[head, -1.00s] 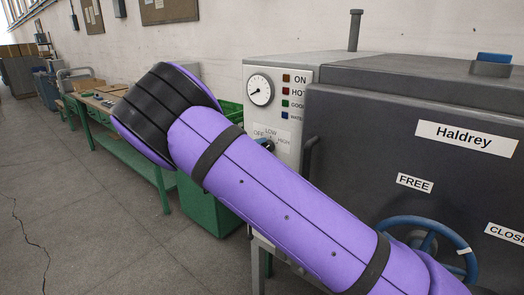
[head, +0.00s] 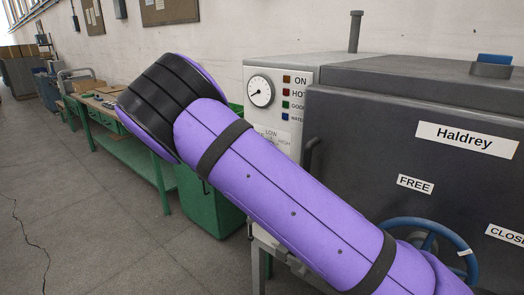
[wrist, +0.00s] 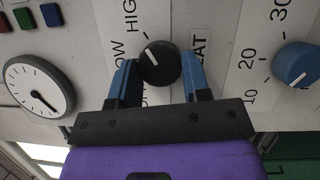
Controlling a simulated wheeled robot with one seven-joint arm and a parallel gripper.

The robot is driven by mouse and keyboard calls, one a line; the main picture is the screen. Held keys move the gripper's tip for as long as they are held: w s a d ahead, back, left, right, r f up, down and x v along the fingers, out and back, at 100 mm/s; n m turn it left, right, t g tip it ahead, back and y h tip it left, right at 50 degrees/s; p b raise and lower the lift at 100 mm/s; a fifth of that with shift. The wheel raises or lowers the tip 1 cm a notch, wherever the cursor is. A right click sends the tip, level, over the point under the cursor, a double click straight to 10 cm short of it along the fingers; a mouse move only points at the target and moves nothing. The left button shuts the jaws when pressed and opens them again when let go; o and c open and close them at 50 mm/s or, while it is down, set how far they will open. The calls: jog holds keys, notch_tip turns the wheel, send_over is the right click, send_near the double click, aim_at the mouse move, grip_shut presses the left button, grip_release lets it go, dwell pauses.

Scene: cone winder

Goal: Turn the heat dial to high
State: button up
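The heat dial (wrist: 160,64) is a round black knob on the pale panel in the wrist view. Its white mark points up-left in that view, between the LOW (wrist: 118,50) and HIGH (wrist: 130,16) labels. The OFF label is mostly hidden behind a finger. My gripper (wrist: 160,76) has its two blue fingers on opposite sides of the dial, close against it, and looks shut on it. In the head view my purple arm hides the dial and the gripper; only part of the dial's label plate (head: 270,132) shows.
A blue knob (wrist: 296,63) with a number scale sits right of the dial in the wrist view. A gauge (wrist: 39,87) and coloured lamps are on the left. The grey Haldrey door (head: 400,130) with a blue handwheel (head: 425,226) stands beside the panel. A green bin (head: 210,205) is below.

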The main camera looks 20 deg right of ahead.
jog(key=o, duration=0.4)
jog(key=shift+o, duration=0.2)
jog(key=v, duration=1)
jog(key=shift+a, duration=0.4)
jog(key=shift+s+f, duration=0.1)
jog(key=shift+s, duration=0.05)
